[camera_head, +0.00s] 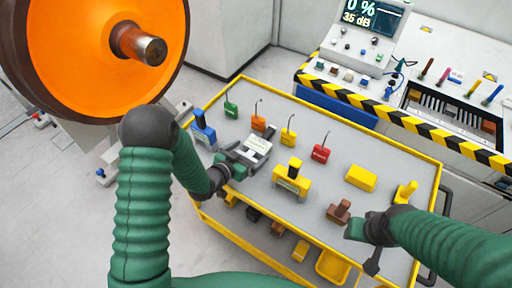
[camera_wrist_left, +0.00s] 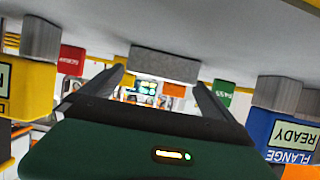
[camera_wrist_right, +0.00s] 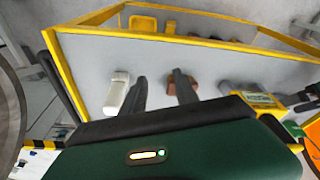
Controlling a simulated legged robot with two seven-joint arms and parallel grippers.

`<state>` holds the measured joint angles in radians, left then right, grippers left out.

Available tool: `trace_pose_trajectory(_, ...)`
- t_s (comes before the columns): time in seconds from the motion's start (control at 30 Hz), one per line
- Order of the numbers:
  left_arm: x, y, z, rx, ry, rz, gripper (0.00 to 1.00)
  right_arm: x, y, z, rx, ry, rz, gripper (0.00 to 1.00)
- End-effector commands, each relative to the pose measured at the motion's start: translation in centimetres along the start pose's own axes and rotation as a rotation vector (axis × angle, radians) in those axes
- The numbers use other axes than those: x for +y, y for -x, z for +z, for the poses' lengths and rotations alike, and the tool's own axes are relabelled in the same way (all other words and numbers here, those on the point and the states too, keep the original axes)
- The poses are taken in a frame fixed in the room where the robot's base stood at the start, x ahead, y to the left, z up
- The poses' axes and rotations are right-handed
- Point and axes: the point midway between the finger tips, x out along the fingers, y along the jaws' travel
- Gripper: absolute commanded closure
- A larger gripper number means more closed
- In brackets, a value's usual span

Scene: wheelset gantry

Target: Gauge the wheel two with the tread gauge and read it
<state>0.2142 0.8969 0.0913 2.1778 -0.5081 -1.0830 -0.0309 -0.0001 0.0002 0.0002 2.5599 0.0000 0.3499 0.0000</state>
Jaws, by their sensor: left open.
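A grey gauge with a pale top (camera_head: 258,144) stands on the cart's top; I take it for the tread gauge, though its label is not readable. My left gripper (camera_head: 234,162) is at it, open. In the left wrist view its fingers (camera_wrist_left: 165,85) stand apart on either side of a grey block (camera_wrist_left: 165,63), with a lit green display behind; contact cannot be told. The orange wheel (camera_head: 85,50) with its dark rim and axle stub is at upper left; no number shows. My right gripper (camera_head: 358,229) is partly open and empty beside a brown block (camera_head: 339,211).
The yellow-edged cart (camera_head: 400,150) also holds a blue flange gauge (camera_head: 203,130), a yellow gauge (camera_head: 291,180), a yellow block (camera_head: 361,177), and green, orange, yellow and red tags. A striped bench (camera_head: 420,125) with a display (camera_head: 370,16) reading 0 % and 35 dB stands behind.

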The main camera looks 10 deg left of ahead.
Motion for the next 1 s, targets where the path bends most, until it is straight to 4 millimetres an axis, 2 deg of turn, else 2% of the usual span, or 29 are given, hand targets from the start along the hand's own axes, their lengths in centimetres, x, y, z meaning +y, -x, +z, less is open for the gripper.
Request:
trace_pose_trajectory(0.2,-0.1,-3.7,-0.6,0.001,-0.001,0.001,0.00,0.0,0.8,-0.2,0.000,0.000,0.000,0.64)
trace_pose_trajectory(0.3,-0.2,-4.9,-0.5,0.001,-0.001,0.000,0.00,0.0,0.8,-0.2,0.000,0.000,0.000,0.64)
trace_pose_trajectory(0.53,-0.2,-5.1,-0.4,0.000,-0.001,0.000,0.00,0.0,0.7,-0.2,0.000,0.000,0.000,0.64)
trace_pose_trajectory(1.0,-0.2,-5.1,-0.5,0.001,-0.001,-0.001,0.62,0.0,0.7,-0.2,0.000,0.000,0.000,0.64)
